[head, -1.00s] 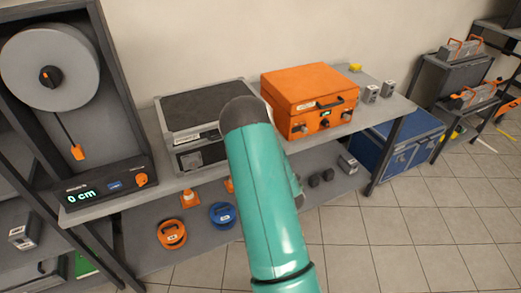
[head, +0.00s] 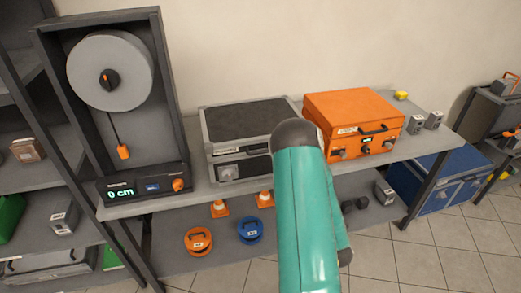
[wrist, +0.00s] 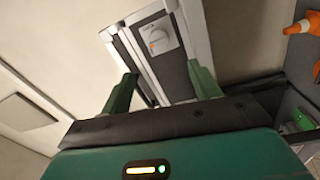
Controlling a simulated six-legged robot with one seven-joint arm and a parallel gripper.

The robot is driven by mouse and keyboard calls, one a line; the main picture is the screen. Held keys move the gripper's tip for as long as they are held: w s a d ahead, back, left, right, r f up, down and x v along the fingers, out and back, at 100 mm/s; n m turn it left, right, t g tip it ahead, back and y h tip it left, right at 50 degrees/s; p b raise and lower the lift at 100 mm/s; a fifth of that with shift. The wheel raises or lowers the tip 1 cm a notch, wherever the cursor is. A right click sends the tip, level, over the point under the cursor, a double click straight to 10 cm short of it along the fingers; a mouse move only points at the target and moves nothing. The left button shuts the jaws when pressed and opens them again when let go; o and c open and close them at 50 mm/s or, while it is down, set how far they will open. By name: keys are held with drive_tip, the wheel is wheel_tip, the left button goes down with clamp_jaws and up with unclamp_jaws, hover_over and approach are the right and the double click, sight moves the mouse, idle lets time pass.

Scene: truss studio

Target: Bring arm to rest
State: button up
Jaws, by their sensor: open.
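My teal arm link (head: 305,215) rises in the middle of the head view and hides part of the shelf behind it. My gripper does not show in the head view. In the wrist view my gripper (wrist: 160,85) has its two green fingers spread apart. Between and beyond the fingers is a grey case with silver edges and a round knob (wrist: 157,40). I see nothing held between the fingers, and I cannot tell how far the case is from them.
The shelf holds a device reading 0 cm (head: 145,190), a grey case (head: 235,125) and an orange case (head: 352,120). Below are orange (head: 198,242) and blue (head: 250,231) round items and small cones. A blue box (head: 440,180) stands right; tiled floor (head: 465,245) is open at front right.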

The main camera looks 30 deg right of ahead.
drive_tip(key=w+a+r+m+g+h, duration=0.1)
drive_tip(key=w+a+r+m+g, duration=0.2)
drive_tip(key=w+r+m, duration=0.35)
drive_tip(key=w+a+r+m+g+y, duration=0.2)
drive_tip(key=w+a+r+m+g, duration=0.1)
drive_tip(key=a+r, duration=0.6)
drive_tip(key=s+a+r+m+g+y, duration=0.1)
drive_tip(key=s+a+r, duration=0.4)
drive_tip(key=s+a, duration=0.5)
drive_tip(key=s+a+r+m+g+y, duration=0.2)
drive_tip(key=s+a+r+g, duration=0.3)
drive_tip(key=s+a, duration=0.5)
drive_tip(key=shift+s+a+r+y, duration=0.25)
drive_tip(key=shift+s+a+y, duration=0.1)
drive_tip(key=shift+s+y, duration=0.25)
drive_tip(key=shift+w, duration=0.1)
